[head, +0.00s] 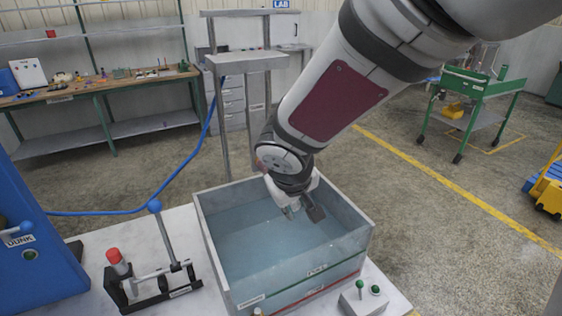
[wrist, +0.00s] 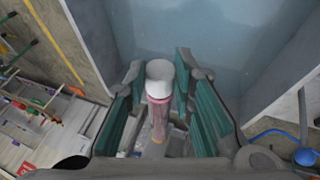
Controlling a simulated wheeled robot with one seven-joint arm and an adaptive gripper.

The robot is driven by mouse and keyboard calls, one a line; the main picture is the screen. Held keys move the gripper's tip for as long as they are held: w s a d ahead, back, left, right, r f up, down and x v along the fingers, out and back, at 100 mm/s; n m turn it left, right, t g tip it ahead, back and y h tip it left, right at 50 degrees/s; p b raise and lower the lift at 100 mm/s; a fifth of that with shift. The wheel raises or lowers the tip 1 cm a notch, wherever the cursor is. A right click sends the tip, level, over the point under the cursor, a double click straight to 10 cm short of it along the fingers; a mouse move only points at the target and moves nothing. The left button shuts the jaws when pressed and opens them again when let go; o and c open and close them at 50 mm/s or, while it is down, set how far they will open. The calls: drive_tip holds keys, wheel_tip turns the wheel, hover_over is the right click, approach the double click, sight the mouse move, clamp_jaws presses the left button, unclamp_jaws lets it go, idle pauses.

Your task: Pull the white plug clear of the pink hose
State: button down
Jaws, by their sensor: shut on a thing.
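In the wrist view the white plug (wrist: 160,71) sits between the tips of my gripper (wrist: 160,80). The pink hose (wrist: 158,112) runs from the plug back between the teal finger pads. Plug and hose look joined end to end, with no gap that I can see. My gripper is shut on the white plug. In the head view my gripper (head: 301,209) points down over the water tank (head: 222,250), inside its walls. The hose and plug cannot be made out there, and the hose's other end is hidden.
A stand with a blue-knobbed lever (head: 163,232) and a red-topped post is left of the tank. A blue cabinet (head: 35,250) is at far left.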

drive_tip(key=shift+s+d, duration=0.25)
drive_tip(key=shift+s, duration=0.3)
idle(0.5)
drive_tip(key=shift+s+d, duration=0.3)
drive_tip(key=shift+s, duration=0.4)
drive_tip(key=shift+s+d, duration=0.25)
drive_tip(key=shift+s, duration=0.4)
drive_tip(key=shift+s+d, duration=0.3)
drive_tip(key=shift+s, duration=0.4)
drive_tip(key=s+r+p, duration=0.1)
drive_tip(key=s+d+r+p, duration=0.1)
drive_tip(key=r, duration=0.1)
drive_tip(key=shift+s+d, duration=0.1)
drive_tip(key=shift+s, duration=0.3)
